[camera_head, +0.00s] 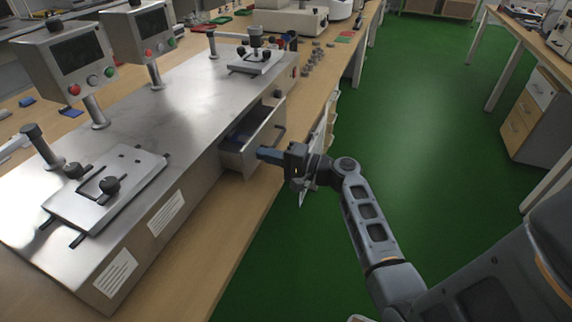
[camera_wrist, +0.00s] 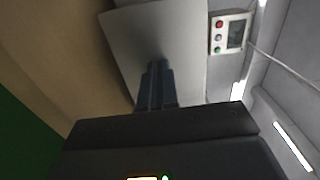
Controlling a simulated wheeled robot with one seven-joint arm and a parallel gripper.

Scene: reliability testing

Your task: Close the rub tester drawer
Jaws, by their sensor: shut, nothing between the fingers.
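The rub tester (camera_head: 165,110) is a long metal machine on the wooden bench, with two control screens on posts. Its drawer (camera_head: 258,139) stands pulled out from the side facing me, with a dark interior and a handle on its front. My gripper (camera_head: 262,154) is shut and empty, its fingertips pointing at the drawer's front panel from the right. In the wrist view the shut fingers (camera_wrist: 157,72) reach toward a flat grey panel (camera_wrist: 165,35), likely the drawer front. I cannot tell whether they touch it.
A control screen (camera_wrist: 231,34) shows at upper right in the wrist view. The wooden bench (camera_head: 235,235) has bare room in front of the machine. Several small round parts (camera_head: 312,58) lie beyond the drawer. The green floor (camera_head: 430,110) is clear to the right.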

